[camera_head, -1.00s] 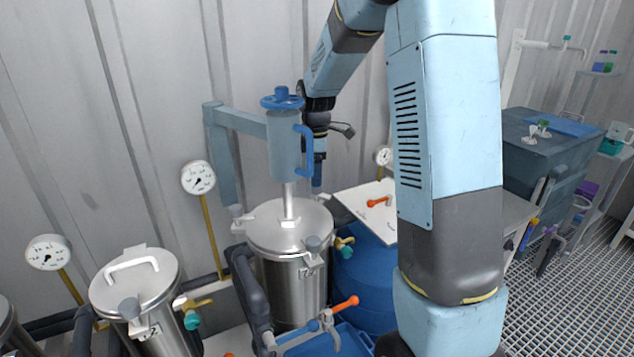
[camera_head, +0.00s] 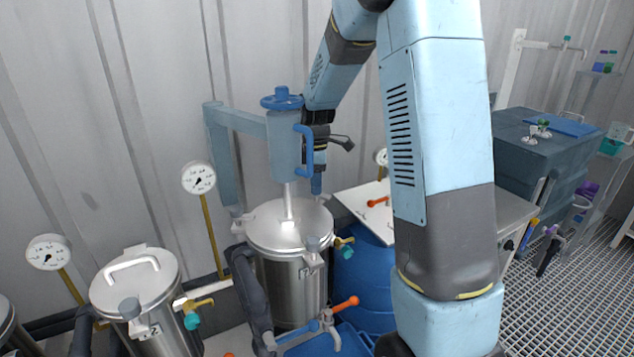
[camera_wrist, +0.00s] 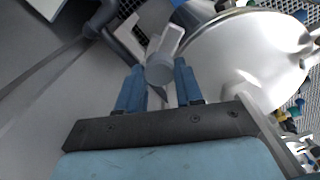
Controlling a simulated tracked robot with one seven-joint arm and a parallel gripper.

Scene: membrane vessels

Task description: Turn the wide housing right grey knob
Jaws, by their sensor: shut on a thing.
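The wide housing (camera_head: 268,232) is a steel vessel with a round lid, in the middle of the head view; its lid (camera_wrist: 235,55) fills the upper right of the wrist view. Grey knobs sit around its rim, one at the left (camera_head: 238,212) and one at the front right (camera_head: 313,243). My gripper (camera_head: 317,188) points down at the lid's rear right edge. In the wrist view a round grey knob (camera_wrist: 160,70) lies between the blue fingertips, and my gripper (camera_wrist: 159,80) is shut on it. In the head view my gripper hides this knob.
A blue-grey column with a blue handwheel (camera_head: 282,100) and handle stands over the lid, close left of my gripper. A blue drum (camera_head: 368,275) stands at the right. A smaller lidded vessel (camera_head: 135,275) and pressure gauges (camera_head: 198,178) are at the left.

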